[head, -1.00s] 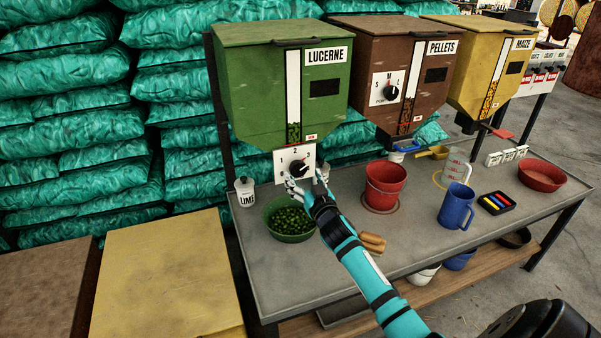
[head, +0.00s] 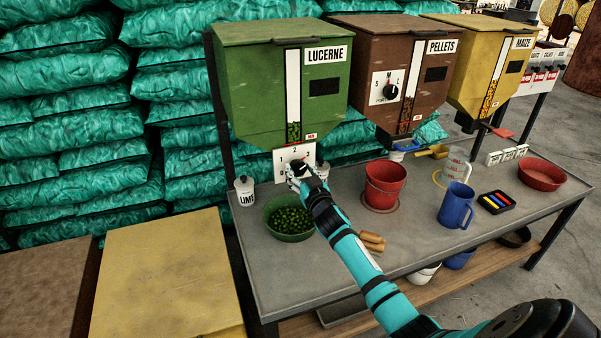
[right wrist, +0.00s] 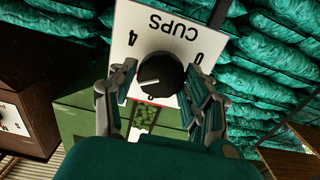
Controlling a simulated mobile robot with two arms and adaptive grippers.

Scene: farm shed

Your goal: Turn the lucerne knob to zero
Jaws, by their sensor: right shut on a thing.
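The green lucerne hopper (head: 262,92) stands at the back left of the bench. Below it is a white dial plate (head: 281,160) marked with numbers. My right gripper (head: 302,175) is shut on the black lucerne knob (head: 300,167) on that plate. In the right wrist view the plate (right wrist: 150,28) appears upside down, with CUPS, 4 and 0 readable. The fingers sit on both sides of the knob (right wrist: 160,75). The knob's white mark points left there, a little below the 4. My left gripper is not in view.
A green bowl of green pellets (head: 290,235) and a lime jar (head: 245,192) stand below the hopper. A red bucket (head: 384,187), blue jug (head: 456,206) and brown rolls (head: 371,241) are to the right. The front left of the bench is clear.

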